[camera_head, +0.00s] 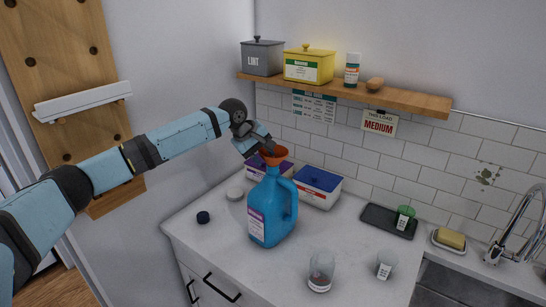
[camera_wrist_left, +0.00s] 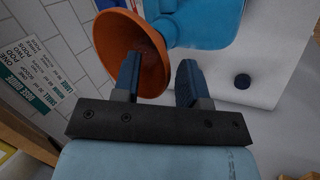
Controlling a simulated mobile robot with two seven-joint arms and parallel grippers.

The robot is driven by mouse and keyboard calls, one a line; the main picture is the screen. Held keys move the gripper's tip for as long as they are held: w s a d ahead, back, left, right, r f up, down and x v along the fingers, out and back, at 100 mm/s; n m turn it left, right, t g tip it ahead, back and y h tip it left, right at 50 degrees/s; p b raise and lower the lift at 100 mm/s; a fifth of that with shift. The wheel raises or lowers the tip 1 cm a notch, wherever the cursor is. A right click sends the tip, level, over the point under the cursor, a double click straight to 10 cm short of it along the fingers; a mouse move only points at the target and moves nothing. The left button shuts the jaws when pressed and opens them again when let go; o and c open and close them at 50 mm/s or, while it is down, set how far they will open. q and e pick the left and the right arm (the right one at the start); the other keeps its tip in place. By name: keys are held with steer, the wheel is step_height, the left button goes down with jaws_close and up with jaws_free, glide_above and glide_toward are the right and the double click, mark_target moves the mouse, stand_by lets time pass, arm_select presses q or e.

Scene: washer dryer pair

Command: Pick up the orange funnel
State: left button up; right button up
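The orange funnel (camera_head: 275,157) sits upright in the mouth of a blue jug (camera_head: 270,210) on the white counter. My left gripper (camera_head: 268,148) is at the funnel's top, reaching down from the upper left. In the left wrist view the funnel (camera_wrist_left: 110,50) shows its wide bowl. One finger of my left gripper (camera_wrist_left: 160,65) overlaps the inside of the bowl, and the other is outside the rim. The fingers are apart, with a visible gap and the rim between them. I cannot tell whether either finger touches it. The funnel's stem is hidden. My right gripper is not in view.
Purple (camera_head: 258,168) and blue-lidded (camera_head: 318,187) boxes stand behind the jug. A dark cap (camera_head: 203,217) lies left of it. Two clear cups (camera_head: 321,271) stand at the front right. A wooden shelf (camera_head: 420,101) with containers hangs above. A black tray (camera_head: 375,217) lies to the right.

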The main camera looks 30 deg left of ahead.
arm_select(q)
steer(key=shift+w+f, duration=0.1)
steer(key=shift+f, duration=0.15)
jaws_close()
